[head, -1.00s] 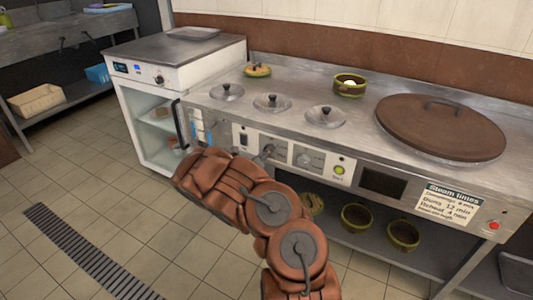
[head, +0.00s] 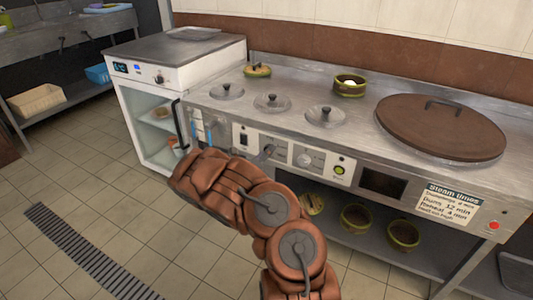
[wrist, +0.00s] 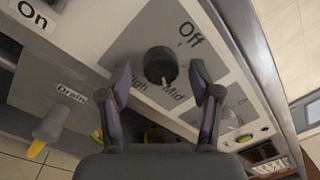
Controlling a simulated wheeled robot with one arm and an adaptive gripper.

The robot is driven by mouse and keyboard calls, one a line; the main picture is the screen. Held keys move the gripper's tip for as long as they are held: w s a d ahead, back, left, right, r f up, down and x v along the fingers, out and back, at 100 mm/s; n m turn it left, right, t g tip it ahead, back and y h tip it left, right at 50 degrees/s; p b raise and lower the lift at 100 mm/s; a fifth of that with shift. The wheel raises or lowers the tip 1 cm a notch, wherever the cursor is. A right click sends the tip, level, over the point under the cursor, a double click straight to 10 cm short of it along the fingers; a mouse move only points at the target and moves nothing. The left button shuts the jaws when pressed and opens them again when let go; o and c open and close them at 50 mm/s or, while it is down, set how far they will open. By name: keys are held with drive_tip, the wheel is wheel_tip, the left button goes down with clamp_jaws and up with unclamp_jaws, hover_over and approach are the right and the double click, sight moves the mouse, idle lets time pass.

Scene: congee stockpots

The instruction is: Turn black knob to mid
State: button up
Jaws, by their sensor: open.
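The black knob (wrist: 158,66) sits on a pale panel marked Off, Mid and High in the wrist view. Off is above right of it, Mid below right and High below left. A small pale mark shows at its lower edge, near Mid, but I cannot clearly tell where it points. My gripper (wrist: 161,74) is open, with one finger left of the knob and one right, and visible gaps to both. In the head view, my arm reaches to the counter's front panel, and the gripper is mostly hidden behind it.
An On switch (wrist: 33,14) and a Drain valve with a yellow handle (wrist: 48,128) lie left of the knob. A green button (head: 339,170) is to the right. Several lids and a large brown lid (head: 440,127) are on the counter. Bowls stand on the shelf below.

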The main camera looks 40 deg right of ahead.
drive_tip(key=v, duration=1.1)
drive_tip(key=shift+a, duration=0.2)
drive_tip(key=shift+s, duration=0.1)
drive_tip(key=s+d+r+m+g, duration=0.2)
drive_tip(key=s+r+m+g, duration=0.6)
drive_tip(key=s+r+m, duration=0.35)
drive_tip(key=s+a+r+m+g+y, duration=0.2)
drive_tip(key=s+m, duration=0.3)
drive_tip(key=s+a+r+m+g+y, duration=0.1)
drive_tip(key=s+a+r+m+y, duration=0.1)
drive_tip(key=s+a+m+y, duration=0.3)
drive_tip(key=s+a+f+m+t+y, duration=0.15)
drive_tip(key=s+a+m+y, duration=0.4)
drive_tip(key=a, duration=0.75)
drive_tip(key=s+a+f+m+t+y, duration=0.15)
drive_tip(key=s+a+m+y, duration=0.45)
drive_tip(key=a, duration=0.8)
wheel_tip(320, 180, up, 24)
drive_tip(key=s+n+t+p, duration=0.1)
drive_tip(key=s+n+p, duration=0.1)
drive_tip(key=p, duration=2)
drive_tip(key=shift+s+a+r+p, duration=0.2)
drive_tip(key=shift+s+p, duration=0.1)
drive_tip(key=shift+p, duration=0.05)
